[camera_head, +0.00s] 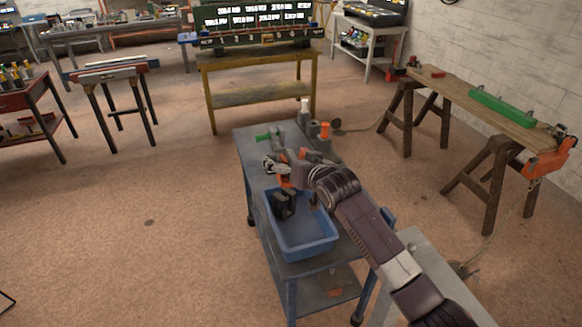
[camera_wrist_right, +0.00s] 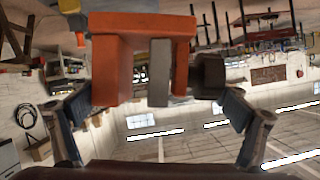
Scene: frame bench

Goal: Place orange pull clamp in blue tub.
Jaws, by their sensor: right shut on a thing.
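My right gripper (camera_head: 284,168) reaches over the workbench cart from the lower right in the head view. It is shut on the orange pull clamp (camera_head: 285,182), which it holds just above the far end of the blue tub. In the right wrist view the clamp (camera_wrist_right: 112,72) is an orange frame with a grey bar and a dark knob, between the two fingers. The blue tub (camera_head: 308,246) sits on the near part of the cart. A black object (camera_head: 283,206) shows at the tub's far left; I cannot tell whether it touches the tub. My left gripper is not in view.
The blue-grey cart top (camera_head: 250,146) carries a green-handled tool (camera_head: 264,137), an orange-and-grey item (camera_head: 325,131) and other small items behind the tub. A sawhorse table (camera_head: 460,95) with a green box stands at right. Open floor lies to the left.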

